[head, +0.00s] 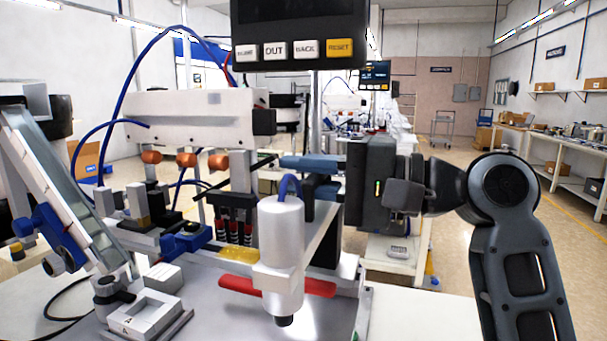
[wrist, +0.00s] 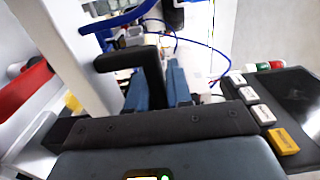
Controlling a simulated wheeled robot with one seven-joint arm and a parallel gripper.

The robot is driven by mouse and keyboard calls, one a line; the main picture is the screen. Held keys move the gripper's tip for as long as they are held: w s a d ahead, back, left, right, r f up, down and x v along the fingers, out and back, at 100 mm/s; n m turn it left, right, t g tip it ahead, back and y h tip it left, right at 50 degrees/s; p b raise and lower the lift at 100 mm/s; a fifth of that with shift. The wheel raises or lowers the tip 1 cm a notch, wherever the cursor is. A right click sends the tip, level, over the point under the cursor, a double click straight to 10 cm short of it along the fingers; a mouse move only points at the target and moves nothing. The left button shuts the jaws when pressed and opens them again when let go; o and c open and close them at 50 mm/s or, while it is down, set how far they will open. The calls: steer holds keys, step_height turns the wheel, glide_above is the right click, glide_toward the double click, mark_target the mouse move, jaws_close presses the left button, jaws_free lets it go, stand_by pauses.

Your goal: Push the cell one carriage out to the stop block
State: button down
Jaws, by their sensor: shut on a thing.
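My gripper (head: 290,163) reaches in from the right above the bench, its blue-grey fingers pointing left. In the wrist view my gripper (wrist: 156,75) is shut on a black angled handle (wrist: 128,58), which passes between its fingers. In the head view a thin black bar (head: 222,187) runs left from near the fingertips, above a black block with springs (head: 236,203); this looks like the carriage, but the join is not clear. A black end block (head: 264,122) sits on the white beam (head: 185,117). I cannot tell which part is the stop block.
A white cylinder (head: 281,240) with a red bar (head: 318,287) stands in front of the fingers. A button panel (head: 300,48) hangs above; its yellow button (wrist: 283,141) is close to my gripper in the wrist view. A sloped chute (head: 62,190) stands at left.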

steer(key=p+x, duration=0.5)
steer(key=x, duration=1.5)
steer(key=shift+a, duration=0.2)
steer(key=c, duration=1.2)
jaws_free()
steer(key=shift+w+a, duration=0.1)
steer(key=shift+a, duration=0.05)
steer(key=shift+c, duration=0.2)
steer(key=shift+o, duration=0.6)
steer(key=b+v, duration=0.1)
steer(key=v, duration=0.7)
steer(key=shift+w, duration=0.1)
